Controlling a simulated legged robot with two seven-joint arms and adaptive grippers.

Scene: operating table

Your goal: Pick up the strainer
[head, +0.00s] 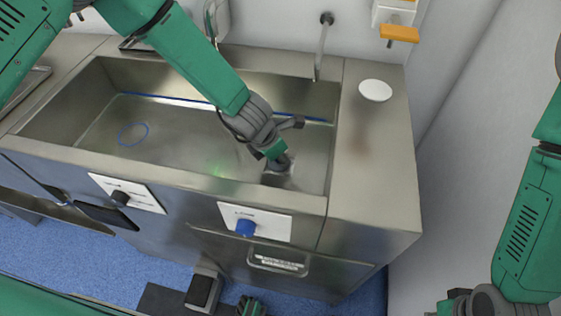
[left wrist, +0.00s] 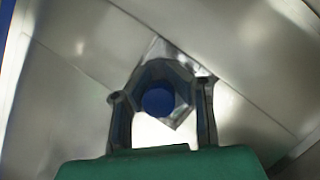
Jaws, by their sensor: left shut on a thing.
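My left gripper (head: 280,163) reaches down into the right part of the steel sink (head: 185,125). In the left wrist view its two fingers (left wrist: 160,68) curve in around a dark blue round piece (left wrist: 158,103), which I take to be part of the strainer; the gripper is shut on it. A square metal patch shows around and beneath the fingers. In the head view the gripper and wrist hide most of the strainer. The gripper is low, close to the sink floor; I cannot tell whether the strainer touches it.
A white disc (head: 375,90) lies on the counter (head: 375,175) right of the sink. A tap (head: 321,48) stands behind the sink. The sink's front rim and side walls surround my left gripper. A wall-mounted dispenser (head: 398,32) has an orange part.

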